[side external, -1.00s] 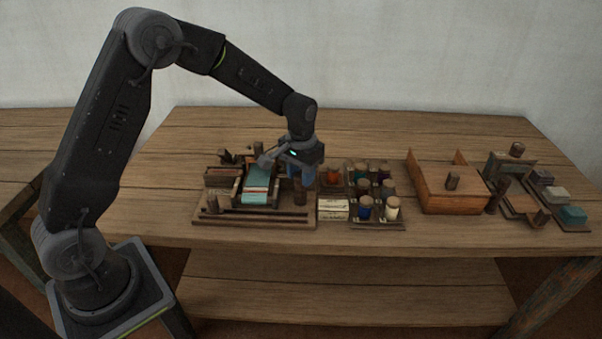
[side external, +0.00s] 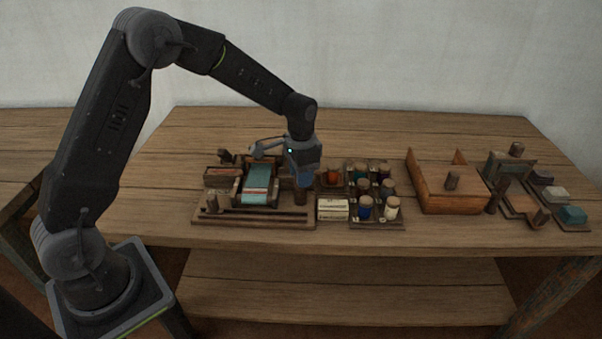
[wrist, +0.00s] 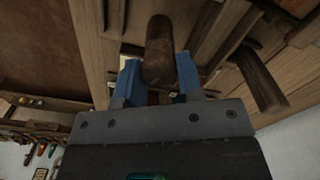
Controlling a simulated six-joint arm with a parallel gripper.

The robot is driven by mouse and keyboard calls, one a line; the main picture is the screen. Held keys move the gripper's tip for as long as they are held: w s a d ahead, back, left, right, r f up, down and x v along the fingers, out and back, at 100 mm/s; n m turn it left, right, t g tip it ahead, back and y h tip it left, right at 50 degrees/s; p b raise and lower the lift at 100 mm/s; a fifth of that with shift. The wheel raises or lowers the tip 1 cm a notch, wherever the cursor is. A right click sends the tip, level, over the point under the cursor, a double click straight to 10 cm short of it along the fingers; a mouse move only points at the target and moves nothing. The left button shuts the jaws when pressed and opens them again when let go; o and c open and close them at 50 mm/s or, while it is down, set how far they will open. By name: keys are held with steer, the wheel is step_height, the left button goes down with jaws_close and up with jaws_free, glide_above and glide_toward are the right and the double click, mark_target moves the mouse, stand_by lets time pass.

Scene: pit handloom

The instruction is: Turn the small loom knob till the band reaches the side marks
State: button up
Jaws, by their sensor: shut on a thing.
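The small loom (side external: 225,219) stands at the left of the bench, with a striped band (side external: 257,184) of teal, white and reddish colours running down its middle. A dark wooden knob (side external: 300,198) rises at the loom's right side. My gripper (side external: 300,184) points down over this knob and is shut on it. In the wrist view the brown rounded knob (wrist: 159,50) sits between the two blue fingers. The side marks are too small to make out.
A rack of corked jars (side external: 365,207) and a pale block (side external: 333,208) stand close to the right of my gripper. Farther right are an orange-brown wooden box (side external: 448,199) and a stand with coloured blocks (side external: 573,214). The back of the bench is clear.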

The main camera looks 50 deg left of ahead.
steer(key=o, duration=0.9)
steer(key=shift+r, duration=0.1)
steer(key=shift+r, duration=6.8)
